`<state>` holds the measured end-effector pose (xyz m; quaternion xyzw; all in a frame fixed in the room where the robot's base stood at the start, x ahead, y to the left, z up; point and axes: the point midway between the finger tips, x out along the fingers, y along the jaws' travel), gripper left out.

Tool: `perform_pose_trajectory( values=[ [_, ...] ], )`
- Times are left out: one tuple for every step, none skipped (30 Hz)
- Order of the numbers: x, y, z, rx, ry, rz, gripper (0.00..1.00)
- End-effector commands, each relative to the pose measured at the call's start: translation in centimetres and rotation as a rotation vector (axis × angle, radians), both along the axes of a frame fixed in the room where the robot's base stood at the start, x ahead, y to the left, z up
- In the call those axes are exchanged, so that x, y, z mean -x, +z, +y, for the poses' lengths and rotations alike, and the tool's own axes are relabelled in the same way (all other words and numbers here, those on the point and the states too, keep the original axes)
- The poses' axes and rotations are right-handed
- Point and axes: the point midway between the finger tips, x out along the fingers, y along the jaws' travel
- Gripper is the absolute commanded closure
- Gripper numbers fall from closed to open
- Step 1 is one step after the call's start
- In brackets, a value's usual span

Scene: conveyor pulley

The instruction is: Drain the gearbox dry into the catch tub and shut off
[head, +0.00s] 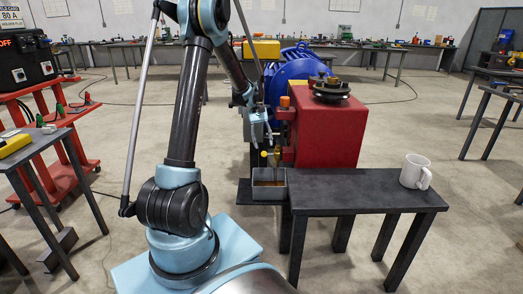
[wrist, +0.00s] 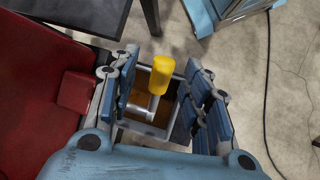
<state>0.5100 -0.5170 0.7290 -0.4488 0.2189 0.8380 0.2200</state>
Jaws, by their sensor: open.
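The red gearbox (head: 335,135) stands behind a dark bench, with a brassy drain fitting (head: 287,157) low on its left side. A yellow-ended valve handle (head: 264,154) is beside that fitting. The grey catch tub (head: 258,192) sits below it and holds brown liquid. A thin brownish line under the fitting may be a stream; I cannot tell. My gripper (head: 264,140) is open just above the handle. In the wrist view the yellow handle end (wrist: 160,83) shows between my open fingers, over the tub; contact is not clear.
A white mug (head: 414,170) stands on the right of the dark bench (head: 345,200). A blue motor (head: 295,68) is behind the gearbox. A red cart (head: 60,180) and small table are at left. Floor right of the bench is clear.

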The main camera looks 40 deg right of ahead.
Motion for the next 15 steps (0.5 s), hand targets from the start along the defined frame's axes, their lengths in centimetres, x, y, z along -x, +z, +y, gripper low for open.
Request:
perform_pose_trajectory(
  values=[
    [0.0, 1.0, 0.0, 0.0, 0.0, 0.0, 0.56],
    [0.0, 1.5, 0.1, 0.0, 0.0, 0.0, 0.56],
    [0.0, 2.2, 0.0, 0.0, 0.0, 0.0, 0.56],
    [0.0, 2.6, 0.0, -0.001, 0.001, 0.0, 0.56],
    [0.0, 3.1, 0.1, -0.001, 0.001, 0.0, 0.56],
    [-0.1, 3.6, 0.1, 0.0, 0.001, -0.001, 0.56],
    [-0.1, 3.9, 0.1, 0.0, 0.001, -0.001, 0.56],
    [-0.1, 4.2, 0.1, 0.0, 0.001, -0.001, 0.56],
    [-0.1, 4.6, 0.1, 0.0, 0.001, -0.001, 0.56],
    [-0.1, 4.8, 0.0, 0.0, 0.001, -0.001, 0.56],
    [-0.1, 5.0, 0.0, 0.0, 0.001, -0.001, 0.56],
    [-0.1, 5.1, 0.1, 0.0, 0.001, -0.001, 0.56],
    [-0.1, 5.2, 0.1, 0.0, 0.001, -0.001, 0.56],
    [-0.1, 5.3, 0.1, 0.001, 0.002, 0.0, 0.56],
    [-0.1, 5.4, 0.1, 0.001, 0.002, 0.0, 0.56]
  ],
)
